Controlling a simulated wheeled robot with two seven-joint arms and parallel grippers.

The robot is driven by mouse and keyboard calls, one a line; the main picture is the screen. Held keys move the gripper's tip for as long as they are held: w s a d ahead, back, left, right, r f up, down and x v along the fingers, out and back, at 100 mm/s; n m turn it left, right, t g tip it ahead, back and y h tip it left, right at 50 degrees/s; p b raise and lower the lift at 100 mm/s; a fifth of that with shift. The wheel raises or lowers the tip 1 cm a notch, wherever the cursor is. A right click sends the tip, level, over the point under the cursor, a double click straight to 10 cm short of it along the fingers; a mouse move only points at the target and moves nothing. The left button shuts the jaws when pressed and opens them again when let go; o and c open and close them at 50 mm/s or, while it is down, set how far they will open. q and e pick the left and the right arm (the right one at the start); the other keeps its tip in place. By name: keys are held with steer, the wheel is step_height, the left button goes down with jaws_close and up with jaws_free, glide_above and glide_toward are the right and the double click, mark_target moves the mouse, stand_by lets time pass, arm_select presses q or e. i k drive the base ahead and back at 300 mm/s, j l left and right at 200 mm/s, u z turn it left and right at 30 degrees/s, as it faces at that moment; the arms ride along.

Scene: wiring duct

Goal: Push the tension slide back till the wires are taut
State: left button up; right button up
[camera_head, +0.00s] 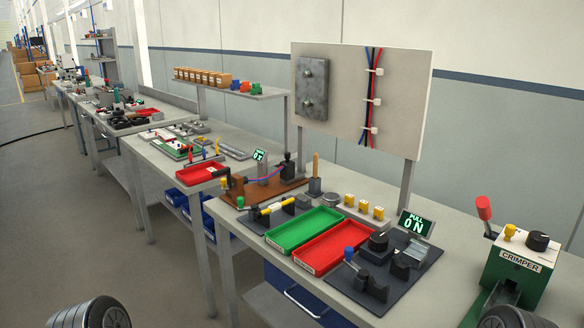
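A brown board (256,193) lies on the bench left of the green tray. A dark block with a black knob (288,166) stands at its back right and appears to be the tension slide. Thin red and blue wires (262,178) run from a dark holder (236,184) at the board's left toward that block. They look slightly bowed, but they are too small to judge their slack. A small lit display (259,155) stands behind them; its reading is not clear. Neither of my grippers shows; only dark ribbed arm parts of mine appear at the bottom left and bottom right.
A green tray (303,230) and a red tray (334,247) lie in front. A pull tester (389,262) with a display reading 0 N (411,223) and a green crimper (516,262) stand to the right. An upright panel (415,95) with cables rises behind. Another red tray (201,174) sits left.

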mark_target(287, 173)
steer(key=i+j, duration=0.15)
steer(key=j, duration=0.2)
steer(key=i+j+u, duration=0.6)
steer(key=k+j, duration=0.05)
steer(key=k, duration=0.05)
